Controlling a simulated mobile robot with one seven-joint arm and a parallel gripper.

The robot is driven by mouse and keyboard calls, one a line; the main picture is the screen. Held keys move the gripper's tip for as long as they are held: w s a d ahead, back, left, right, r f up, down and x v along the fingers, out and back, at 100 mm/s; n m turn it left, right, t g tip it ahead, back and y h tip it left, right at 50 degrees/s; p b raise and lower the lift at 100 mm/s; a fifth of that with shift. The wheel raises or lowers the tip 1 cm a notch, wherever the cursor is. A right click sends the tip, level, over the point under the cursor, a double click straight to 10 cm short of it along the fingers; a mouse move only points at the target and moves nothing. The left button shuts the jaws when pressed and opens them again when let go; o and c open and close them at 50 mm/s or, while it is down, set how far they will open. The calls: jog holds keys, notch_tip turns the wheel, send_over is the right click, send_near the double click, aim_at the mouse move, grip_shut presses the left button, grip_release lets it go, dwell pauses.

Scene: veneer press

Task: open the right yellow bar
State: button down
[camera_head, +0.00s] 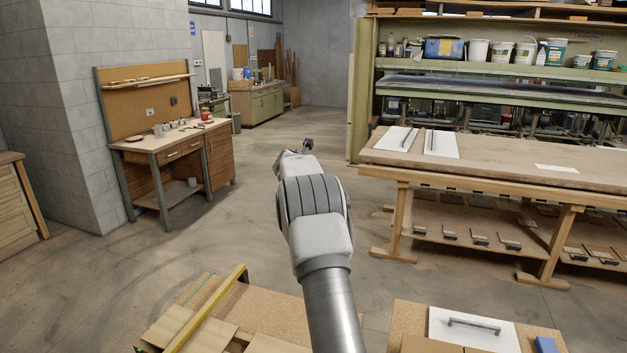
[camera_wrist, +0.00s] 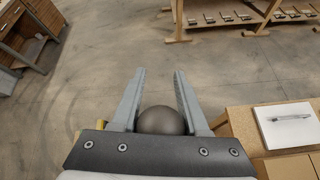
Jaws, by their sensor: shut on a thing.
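One yellow bar (camera_head: 205,310) shows at the lower left of the head view, slanting over a chipboard top with wood sheets. I cannot tell if it is the right one; no second yellow bar is visible. A small yellow bit (camera_wrist: 77,134) shows beside my gripper's body in the wrist view. My gripper (camera_wrist: 160,72) is shut on a dark grey ball (camera_wrist: 160,121), which sits deep between the fingers. In the head view my gripper (camera_head: 300,149) is mostly hidden behind my wrist, held out over open floor, apart from the yellow bar.
A board with a white panel and grey handle (camera_head: 474,325) is at the lower right. A long wooden worktable (camera_head: 480,172) stands at the right before a green press (camera_head: 470,90). A wooden desk (camera_head: 165,146) stands at the left. The floor between is clear.

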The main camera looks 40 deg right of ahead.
jog(key=shift+s+d+f, duration=0.1)
jog(key=shift+s+f, duration=0.05)
jog(key=shift+f, duration=0.35)
jog(key=shift+s+d+f, duration=0.1)
jog(key=shift+f, duration=0.4)
jog(key=c, duration=0.8)
grip_release()
jog(key=shift+o, duration=1.3)
jog(key=shift+w+f, duration=0.1)
jog(key=shift+o, duration=0.3)
jog(key=shift+w+d, duration=0.15)
jog(key=shift+a+r, duration=0.5)
jog(key=b+v, duration=0.4)
jog(key=v, duration=1.2)
jog(key=shift+s+r, duration=0.25)
